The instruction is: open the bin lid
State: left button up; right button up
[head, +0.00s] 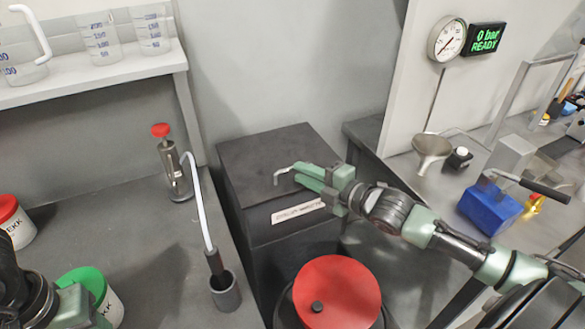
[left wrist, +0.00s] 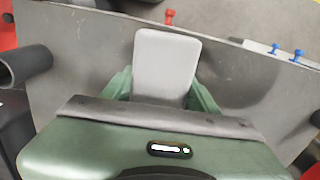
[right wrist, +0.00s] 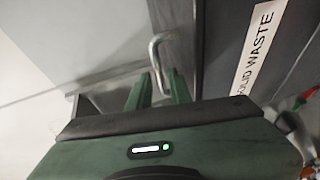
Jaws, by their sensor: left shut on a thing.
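The dark grey bin (head: 285,235) stands at the centre of the head view. Its flat lid (head: 262,150) lies closed and bears a pale bent handle (head: 282,173). A label reading SOLID WASTE (head: 298,212) is on the bin's front; it also shows in the right wrist view (right wrist: 252,45). My right gripper (head: 297,174) is at the handle with its fingers apart. In the right wrist view the handle (right wrist: 156,52) runs down between the open fingers (right wrist: 158,88); contact cannot be told. My left gripper (left wrist: 163,88) is shut on a pale grey flat block (left wrist: 167,62).
A round red lid (head: 337,290) is just in front of the bin. The left bench holds a red-topped metal cylinder (head: 175,170), a dark cup (head: 225,292) and a green-lidded tub (head: 92,290). A blue block (head: 488,208) and a funnel (head: 432,150) are on the right bench.

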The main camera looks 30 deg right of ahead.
aim_at(292, 170)
jog(key=shift+x, duration=2.1)
grip_shut()
